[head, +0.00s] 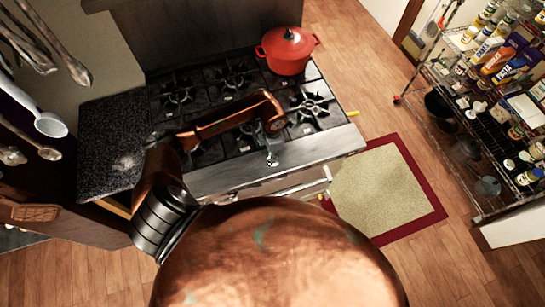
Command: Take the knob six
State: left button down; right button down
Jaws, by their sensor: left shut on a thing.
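My left gripper (272,158) is above the front steel ledge of the black gas range (345,142), right of the ledge's middle. Its arm comes in from the left and crosses over the burners. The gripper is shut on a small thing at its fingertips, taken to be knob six. The knob is too small and too covered by the fingers to make out clearly. The front face of the range and its other knobs are mostly hidden from this high angle. My right gripper is not in view.
A red lidded pot (287,50) stands on the range's back right. A dark speckled counter (108,145) adjoins the range on the left, with hanging utensils (45,122) nearby. A red-bordered mat (380,190) lies on the wood floor. A stocked wire shelf (490,150) stands right.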

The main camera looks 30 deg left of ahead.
pick_arm(q)
notch_tip(320, 180, up, 8)
jog(key=p, duration=0.4)
jog(key=shift+r, duration=0.1)
jog(key=shift+s, duration=0.1)
